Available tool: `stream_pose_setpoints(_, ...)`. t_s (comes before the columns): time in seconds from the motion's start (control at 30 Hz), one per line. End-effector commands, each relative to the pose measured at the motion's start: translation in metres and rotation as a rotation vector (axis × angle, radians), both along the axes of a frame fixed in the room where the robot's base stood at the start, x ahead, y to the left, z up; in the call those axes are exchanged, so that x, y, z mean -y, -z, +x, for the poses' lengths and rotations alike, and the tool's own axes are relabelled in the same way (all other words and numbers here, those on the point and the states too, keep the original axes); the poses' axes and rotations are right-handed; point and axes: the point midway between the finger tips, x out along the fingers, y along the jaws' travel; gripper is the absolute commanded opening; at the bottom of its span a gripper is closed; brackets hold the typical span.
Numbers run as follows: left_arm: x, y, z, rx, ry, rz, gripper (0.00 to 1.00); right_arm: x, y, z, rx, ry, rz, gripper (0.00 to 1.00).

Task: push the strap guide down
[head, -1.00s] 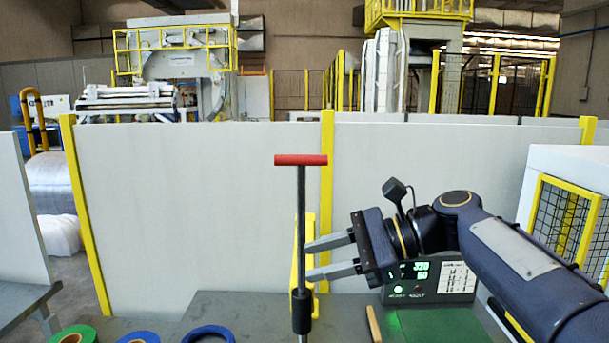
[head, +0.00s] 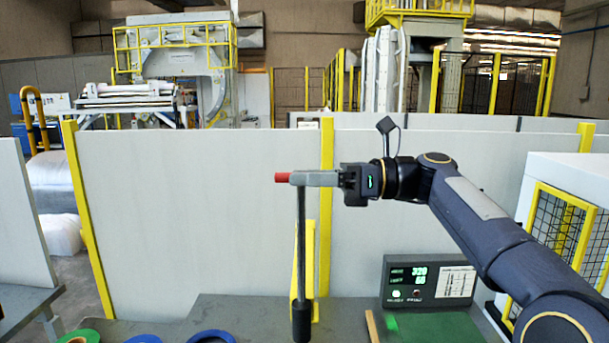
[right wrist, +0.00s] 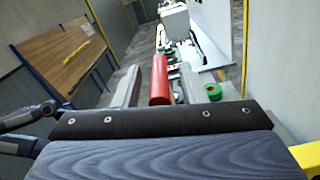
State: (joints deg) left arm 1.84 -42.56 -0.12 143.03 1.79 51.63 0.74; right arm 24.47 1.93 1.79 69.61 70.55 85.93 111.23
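The strap guide is an upright grey rod (head: 301,240) with a red crossbar handle (head: 283,177) and a black collar (head: 302,318) low down. My right gripper (head: 305,178) is level with the handle, its fingers hiding most of the crossbar so only the red left end shows. In the right wrist view the red handle (right wrist: 160,80) lies between the two fingers (right wrist: 157,88), with narrow gaps visible on both sides, so the gripper looks open around it. My left gripper is not in view.
Green and blue strap rolls (head: 211,337) lie along the table's front left. A display box (head: 428,282) and a green mat (head: 435,326) are at the right. A white fence panel (head: 200,220) stands behind the table, with a yellow post (head: 327,160).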

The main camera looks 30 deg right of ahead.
Motion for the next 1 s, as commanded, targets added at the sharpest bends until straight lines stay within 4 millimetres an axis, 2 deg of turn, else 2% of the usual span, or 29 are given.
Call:
stream_pose_setpoints(0.37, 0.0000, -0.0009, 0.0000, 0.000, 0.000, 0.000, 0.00, -0.0060, 0.0004, 0.0037, 0.000, 0.001, -0.002, 0.37)
stream_pose_setpoints(0.63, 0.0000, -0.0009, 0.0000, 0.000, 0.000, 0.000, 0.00, -0.0058, 0.0003, 0.0035, 0.000, 0.001, -0.002, 0.01)
stream_pose_setpoints(1.0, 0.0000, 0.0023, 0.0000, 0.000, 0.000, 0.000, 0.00, -0.0059, 0.0060, 0.0033, -0.001, 0.000, 0.000, 0.00)
